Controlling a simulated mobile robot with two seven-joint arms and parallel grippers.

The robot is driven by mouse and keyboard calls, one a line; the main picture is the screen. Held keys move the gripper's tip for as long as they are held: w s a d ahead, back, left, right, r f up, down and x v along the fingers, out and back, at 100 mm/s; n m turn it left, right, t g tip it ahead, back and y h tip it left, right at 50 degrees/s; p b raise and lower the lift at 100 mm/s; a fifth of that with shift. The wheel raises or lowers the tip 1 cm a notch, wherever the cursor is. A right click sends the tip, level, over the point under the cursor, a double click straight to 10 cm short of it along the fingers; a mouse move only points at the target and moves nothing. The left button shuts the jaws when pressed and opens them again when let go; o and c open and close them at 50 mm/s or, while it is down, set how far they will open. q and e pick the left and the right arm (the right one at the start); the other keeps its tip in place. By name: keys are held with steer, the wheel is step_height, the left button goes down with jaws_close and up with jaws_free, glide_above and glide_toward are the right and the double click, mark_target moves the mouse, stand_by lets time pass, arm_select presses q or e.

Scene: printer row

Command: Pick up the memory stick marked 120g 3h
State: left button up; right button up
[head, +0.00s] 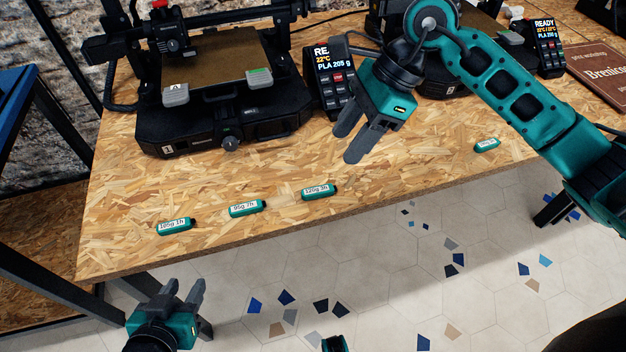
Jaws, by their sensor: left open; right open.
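The memory stick marked 120g 3h (316,193) is green with a white label and lies flat on the wooden table (120,240), near its front edge. My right gripper (349,146) is open and empty above the table, up and to the right of that stick and apart from it. My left gripper (186,288) is open and empty in front of the table edge, low at the left. Other green sticks lie on the table: one marked 95g 7h (246,208), one at the left whose label seems to read 195g 1h (174,226), and one far right (486,145) with an unreadable label.
A black printer (225,125) stands behind the sticks, its display (330,75) reading PLA 205 g. A second printer (440,85) is partly behind my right arm, with a READY display (546,45). A brown sign (600,75) lies at far right. The table around the stick is clear.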

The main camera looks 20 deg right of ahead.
mark_target(323, 188)
steer(key=shift+h, duration=0.4)
steer(key=x, duration=0.4)
steer(key=d+x, duration=0.1)
steer(key=x, duration=0.3)
steer(key=w+b+x, duration=0.1)
steer(key=x, duration=0.3)
steer(key=shift+d+f, duration=0.15)
steer(key=shift+f, duration=0.25)
jaws_close()
